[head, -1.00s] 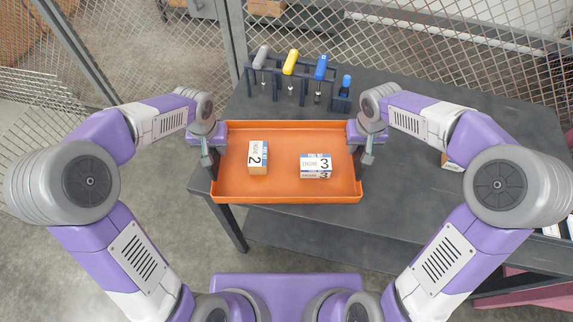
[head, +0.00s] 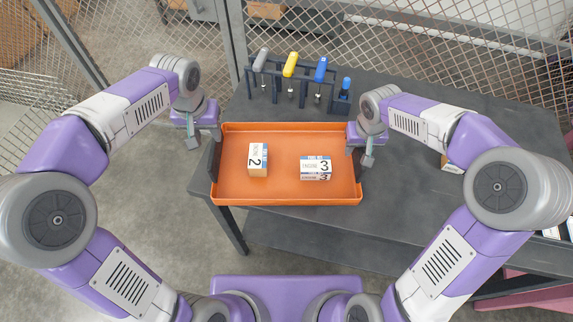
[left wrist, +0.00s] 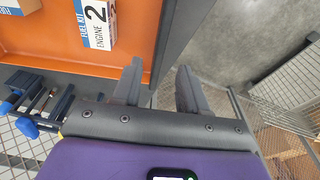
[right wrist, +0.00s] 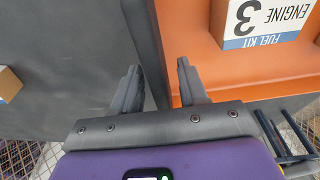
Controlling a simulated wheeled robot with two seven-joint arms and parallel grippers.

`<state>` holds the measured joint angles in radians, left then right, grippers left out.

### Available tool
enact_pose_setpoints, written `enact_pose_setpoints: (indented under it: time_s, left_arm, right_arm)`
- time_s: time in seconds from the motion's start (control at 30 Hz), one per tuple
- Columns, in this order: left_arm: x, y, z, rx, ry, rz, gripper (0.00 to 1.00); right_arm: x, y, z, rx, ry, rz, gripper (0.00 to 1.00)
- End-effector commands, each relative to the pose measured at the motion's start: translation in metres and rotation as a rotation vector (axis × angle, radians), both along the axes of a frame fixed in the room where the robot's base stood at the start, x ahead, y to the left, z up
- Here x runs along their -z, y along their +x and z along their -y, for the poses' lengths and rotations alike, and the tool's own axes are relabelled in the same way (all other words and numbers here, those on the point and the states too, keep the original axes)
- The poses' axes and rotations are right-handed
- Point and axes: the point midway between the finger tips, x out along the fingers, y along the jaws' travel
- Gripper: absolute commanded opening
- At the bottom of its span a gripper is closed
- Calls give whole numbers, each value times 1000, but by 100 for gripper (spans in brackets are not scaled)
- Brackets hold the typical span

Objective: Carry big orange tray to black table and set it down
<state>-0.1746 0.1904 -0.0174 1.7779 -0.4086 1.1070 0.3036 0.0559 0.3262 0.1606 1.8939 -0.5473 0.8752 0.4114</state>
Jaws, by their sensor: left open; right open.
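The big orange tray (head: 285,190) sits on the black table (head: 440,225), near its left end, with dark pieces on its left and right sides. Two boxes lie in it: an Engine 2 box (head: 258,160) and an Engine 3 box (head: 316,167). My left gripper (head: 205,138) is open and empty just outside the tray's far left corner; the left wrist view shows its fingers (left wrist: 159,68) beside the tray's side. My right gripper (head: 361,153) is open at the tray's right side. In the right wrist view its fingers (right wrist: 158,68) lie either side of that edge.
A dark rack (head: 290,80) with grey, yellow and blue-handled tools stands behind the tray, with a blue item (head: 344,88) beside it. Wire mesh fencing (head: 430,50) runs behind the table. The tabletop right of the tray is mostly clear; a small box (head: 452,165) lies there.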

Motion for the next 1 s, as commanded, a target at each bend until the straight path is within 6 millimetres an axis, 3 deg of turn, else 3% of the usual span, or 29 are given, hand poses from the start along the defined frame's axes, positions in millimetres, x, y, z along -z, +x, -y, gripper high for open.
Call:
enact_pose_setpoints:
  time_s: [0.1,0.27,0.37,0.7,1.0]
  left_arm:
    - [-14,-2,0,0,0,1,43]
    - [-21,-3,0,0,0,0,43]
    - [-21,-3,0,0,0,-1,43]
    - [-21,-3,0,0,0,-1,43]
    - [-21,-3,0,0,0,-1,43]
  right_arm:
    - [0,0,0,0,0,0,43]
    - [-5,0,0,0,-1,2,43]
    - [-18,-2,0,-1,-1,5,43]
    - [-88,-13,0,0,1,5,43]
    - [-118,-18,0,0,0,0,43]
